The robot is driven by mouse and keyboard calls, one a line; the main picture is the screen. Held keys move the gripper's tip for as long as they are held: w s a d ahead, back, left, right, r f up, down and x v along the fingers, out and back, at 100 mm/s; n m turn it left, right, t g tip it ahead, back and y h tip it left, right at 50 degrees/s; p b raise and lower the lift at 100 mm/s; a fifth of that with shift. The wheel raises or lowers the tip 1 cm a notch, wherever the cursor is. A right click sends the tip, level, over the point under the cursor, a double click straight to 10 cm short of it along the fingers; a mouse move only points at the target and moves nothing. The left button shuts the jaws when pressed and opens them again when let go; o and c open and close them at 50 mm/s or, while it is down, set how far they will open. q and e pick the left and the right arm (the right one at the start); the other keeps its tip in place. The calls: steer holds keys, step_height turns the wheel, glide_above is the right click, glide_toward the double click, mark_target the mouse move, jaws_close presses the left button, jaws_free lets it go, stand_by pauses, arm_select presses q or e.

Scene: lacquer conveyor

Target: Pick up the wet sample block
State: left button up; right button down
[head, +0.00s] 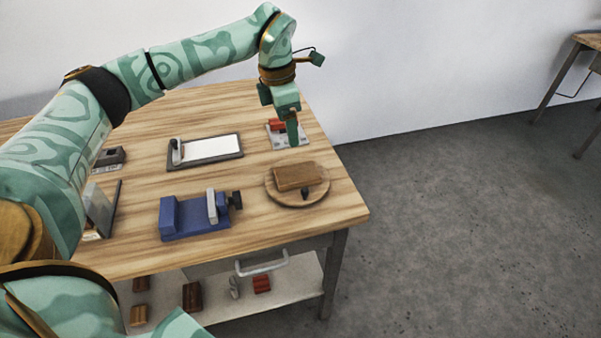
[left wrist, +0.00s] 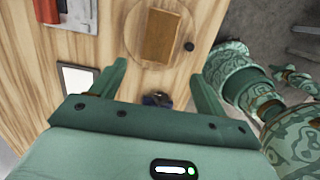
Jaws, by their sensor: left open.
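A red block (head: 277,125) sits on a pale grey plate (head: 303,138) near the far right edge of the table; the red block (left wrist: 46,10) is cut off at the top left of the left wrist view. A brown block (head: 296,177) lies on a round wooden board (head: 272,193), also in the left wrist view (left wrist: 161,37). I cannot tell which block is wet. My left gripper (head: 292,132) points down and overlaps the plate in the head view. In the left wrist view its fingers (left wrist: 158,70) are apart with nothing held. My right gripper is not seen.
A blue vise (head: 184,216) stands near the front edge. A dark-framed white tray (head: 212,148) lies mid-table. Several small pieces, including a red one (head: 262,284), rest on the lower shelf (head: 296,282). Bare tabletop (head: 255,160) lies between the items.

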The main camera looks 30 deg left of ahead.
arm_select(q)
steer(key=b, duration=0.3)
glide_above(297, 173)
steer(key=f, duration=0.9)
steer(key=shift+s+a+f, duration=0.2)
steer(key=shift+s+f, duration=0.15)
steer(key=shift+f, duration=0.05)
steer(key=f, duration=0.1)
steer(key=f+b, duration=0.1)
steer(key=f, duration=0.2)
steer(key=shift+w+d+f+b, duration=0.1)
steer(key=shift+w+f+b, duration=0.15)
steer(key=shift+b, duration=0.05)
steer(key=shift+w+f, duration=0.1)
steer(key=shift+f, duration=0.3)
steer(key=shift+r, duration=0.1)
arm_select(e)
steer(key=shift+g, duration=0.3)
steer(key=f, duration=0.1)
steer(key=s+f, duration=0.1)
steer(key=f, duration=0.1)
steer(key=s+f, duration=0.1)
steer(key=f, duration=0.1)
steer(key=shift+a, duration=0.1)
arm_select(q)
steer(key=c, duration=0.8)
